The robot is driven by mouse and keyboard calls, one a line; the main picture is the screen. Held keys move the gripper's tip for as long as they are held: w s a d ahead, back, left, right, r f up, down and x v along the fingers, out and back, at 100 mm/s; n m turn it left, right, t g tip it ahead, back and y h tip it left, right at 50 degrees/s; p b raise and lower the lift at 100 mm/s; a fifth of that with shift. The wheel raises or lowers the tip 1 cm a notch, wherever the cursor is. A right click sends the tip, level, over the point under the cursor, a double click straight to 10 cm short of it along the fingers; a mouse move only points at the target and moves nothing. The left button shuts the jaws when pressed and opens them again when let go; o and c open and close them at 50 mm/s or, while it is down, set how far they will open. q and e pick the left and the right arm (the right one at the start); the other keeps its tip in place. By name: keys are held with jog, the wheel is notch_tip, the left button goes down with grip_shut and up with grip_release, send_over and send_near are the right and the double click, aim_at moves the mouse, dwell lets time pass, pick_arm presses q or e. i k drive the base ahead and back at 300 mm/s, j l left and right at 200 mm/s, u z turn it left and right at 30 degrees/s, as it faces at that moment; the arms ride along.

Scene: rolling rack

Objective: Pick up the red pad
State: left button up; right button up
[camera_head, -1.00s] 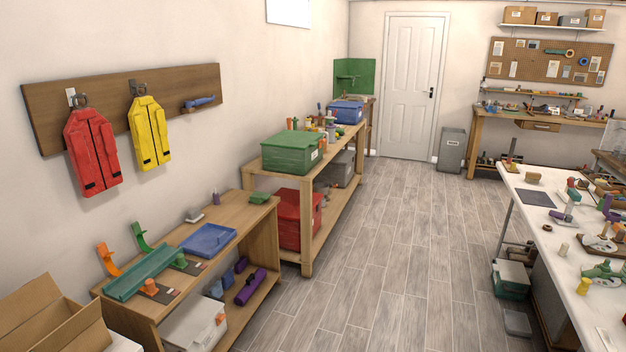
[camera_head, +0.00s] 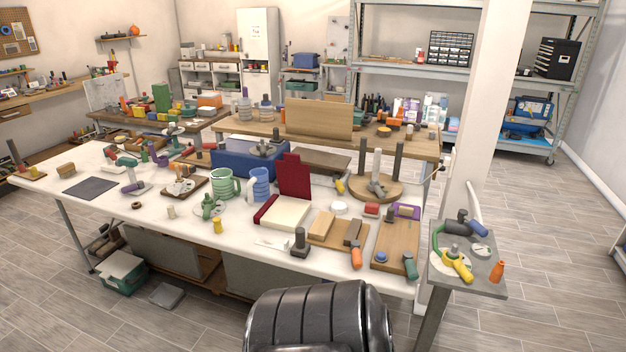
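A small red block-like piece (camera_head: 371,209), which may be the red pad, lies on the white table (camera_head: 190,252) right of centre, between a white round piece and a purple-framed item (camera_head: 404,211). It is too small to make out in detail. A larger dark red panel (camera_head: 294,177) stands upright at the back of an open case with a cream inside (camera_head: 285,213). I cannot tell for certain which is meant. Neither of my grippers is in view.
A black, ribbed, chair-back-like shape (camera_head: 320,318) stands before the table. Wooden boards (camera_head: 395,248), mugs and tools crowd the tabletop. A small grey side table (camera_head: 485,284) stands right, beside a white pillar (camera_head: 488,110). Floor is open at left front.

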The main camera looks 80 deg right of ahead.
aim_at(370, 210)
jog(key=z, duration=1.85)
